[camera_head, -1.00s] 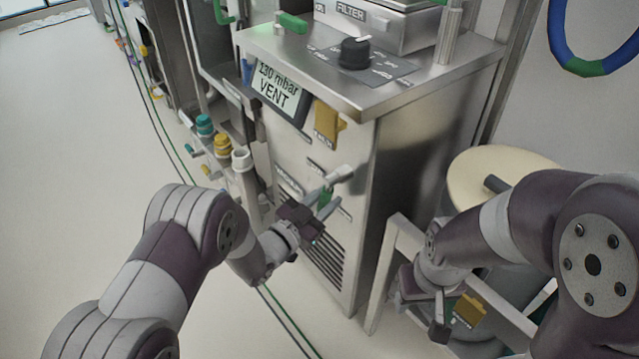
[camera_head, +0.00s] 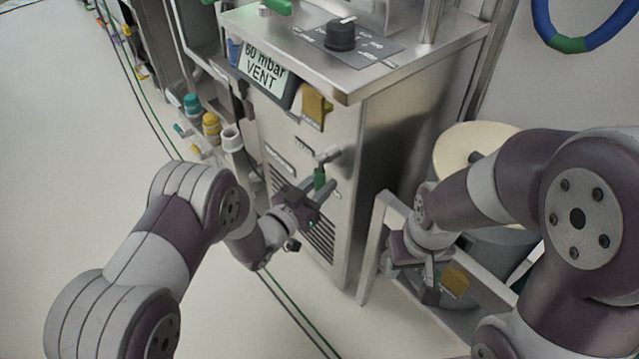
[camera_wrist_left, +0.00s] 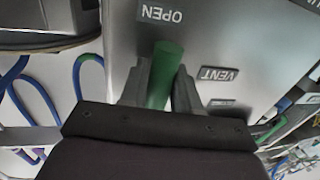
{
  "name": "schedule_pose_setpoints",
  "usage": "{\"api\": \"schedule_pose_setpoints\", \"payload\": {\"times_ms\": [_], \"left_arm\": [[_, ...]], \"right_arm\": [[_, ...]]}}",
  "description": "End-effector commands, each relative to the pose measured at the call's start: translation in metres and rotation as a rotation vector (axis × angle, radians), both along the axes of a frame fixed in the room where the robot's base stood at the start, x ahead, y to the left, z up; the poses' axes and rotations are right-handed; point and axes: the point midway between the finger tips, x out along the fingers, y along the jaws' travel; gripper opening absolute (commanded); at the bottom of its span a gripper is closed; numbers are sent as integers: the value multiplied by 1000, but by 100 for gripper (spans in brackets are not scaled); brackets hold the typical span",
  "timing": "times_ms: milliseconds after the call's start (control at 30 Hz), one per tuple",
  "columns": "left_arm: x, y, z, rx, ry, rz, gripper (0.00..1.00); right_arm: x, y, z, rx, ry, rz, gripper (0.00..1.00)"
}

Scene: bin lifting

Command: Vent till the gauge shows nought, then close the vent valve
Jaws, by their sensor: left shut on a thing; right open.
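The gauge display (camera_head: 263,67) on the steel cabinet's front reads 60 or 80 mbar, the first digit being hard to tell, with VENT below it. The green vent valve handle (camera_head: 319,179) is on the cabinet front below the grey fitting. My left gripper (camera_head: 318,190) is shut on this handle. In the left wrist view the green handle (camera_wrist_left: 165,72) stands between the fingers, with OPEN and VENT labels beside it. My right gripper (camera_head: 428,284) is open and empty, low at the right near a yellow tag; whether it touches anything is unclear.
The cabinet top carries a black knob (camera_head: 341,35) on a dial plate. A grey frame (camera_head: 372,250) and a cream round lid (camera_head: 478,150) stand right of the cabinet. The floor at left is mostly free.

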Motion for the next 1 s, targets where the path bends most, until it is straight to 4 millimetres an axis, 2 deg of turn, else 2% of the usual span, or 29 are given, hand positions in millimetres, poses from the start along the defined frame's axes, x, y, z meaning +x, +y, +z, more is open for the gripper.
{"api": "schedule_pose_setpoints", "payload": {"times_ms": [67, 100, 133, 467, 567, 800, 1000], "left_arm": [[-2, -1, -2, 1, 7, -4, 0], [-2, -1, -2, 1, 7, -4, 44], [-2, -1, -2, 1, 7, -4, 49], [-4, 3, 0, 2, 4, -2, 49], [-16, 15, 2, 3, 7, 0, 49], [-64, 60, 3, 2, 8, 2, 49], [-90, 82, 1, 1, 4, -1, 49]], "right_arm": [[0, 0, 0, 0, 0, 0, 49], [0, 0, 0, 0, 0, 0, 49], [0, 0, 0, 0, 0, 0, 49], [0, 0, 3, 0, 0, 0, 49], [0, 0, 11, 0, 0, 0, 49], [0, 0, 31, 0, 0, 0, 49], [0, 0, 38, 0, 0, 0, 49]]}}
